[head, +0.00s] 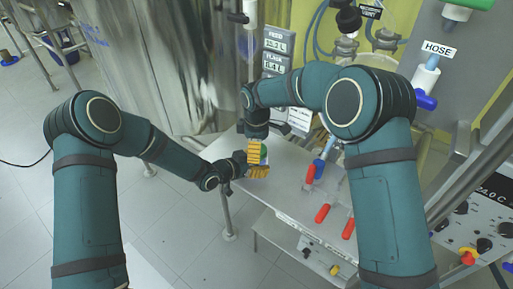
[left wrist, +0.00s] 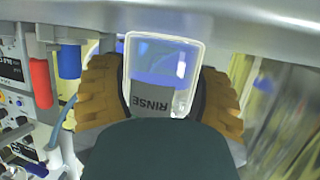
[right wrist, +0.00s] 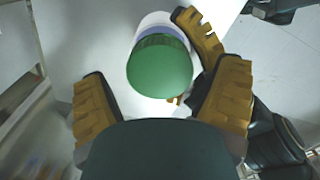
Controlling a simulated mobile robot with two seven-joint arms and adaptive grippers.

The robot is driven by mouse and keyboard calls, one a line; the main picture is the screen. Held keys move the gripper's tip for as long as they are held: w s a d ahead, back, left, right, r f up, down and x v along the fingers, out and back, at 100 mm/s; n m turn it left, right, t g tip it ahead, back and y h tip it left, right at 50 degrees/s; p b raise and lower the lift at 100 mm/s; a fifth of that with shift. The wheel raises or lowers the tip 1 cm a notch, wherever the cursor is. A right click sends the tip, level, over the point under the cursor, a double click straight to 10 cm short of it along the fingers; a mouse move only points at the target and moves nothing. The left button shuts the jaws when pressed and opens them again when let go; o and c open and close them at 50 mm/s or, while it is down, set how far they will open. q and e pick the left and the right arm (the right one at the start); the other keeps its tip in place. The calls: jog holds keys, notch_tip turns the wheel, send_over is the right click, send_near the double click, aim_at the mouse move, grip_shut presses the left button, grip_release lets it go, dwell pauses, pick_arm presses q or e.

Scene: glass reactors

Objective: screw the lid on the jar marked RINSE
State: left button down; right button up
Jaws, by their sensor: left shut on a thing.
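The jar marked RINSE (left wrist: 165,52) is clear with blue contents and a grey label. My left gripper (head: 258,172) is shut on it, one ribbed yellow finger on each side in the left wrist view (left wrist: 158,95). The green lid (right wrist: 160,68) sits over the jar's mouth in the right wrist view; I cannot tell how tight it is. My right gripper (right wrist: 162,100) is open above it, its fingers apart, with a clear gap between the left finger and the lid. In the head view the right gripper (head: 254,153) hides most of the lid and jar.
Both grippers are over the grey bench (head: 291,182). Red-handled valves (head: 322,213) stand to the right. A shiny steel vessel (head: 175,70) is behind on the left. A labelled hose (head: 427,75) hangs at the right. Open floor lies at the left.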

jog(key=shift+r, duration=0.1)
jog(key=shift+r, duration=2.2)
jog(key=n, duration=0.4)
jog(key=shift+r, duration=0.35)
jog(key=n, duration=0.3)
jog(key=shift+d+r, duration=0.15)
jog(key=shift+r, duration=0.15)
jog(key=n, duration=0.2)
jog(key=r+n, duration=0.1)
jog(key=n, duration=0.6)
jog(key=shift+d+r+n, duration=0.1)
jog(key=shift+r+n, duration=0.3)
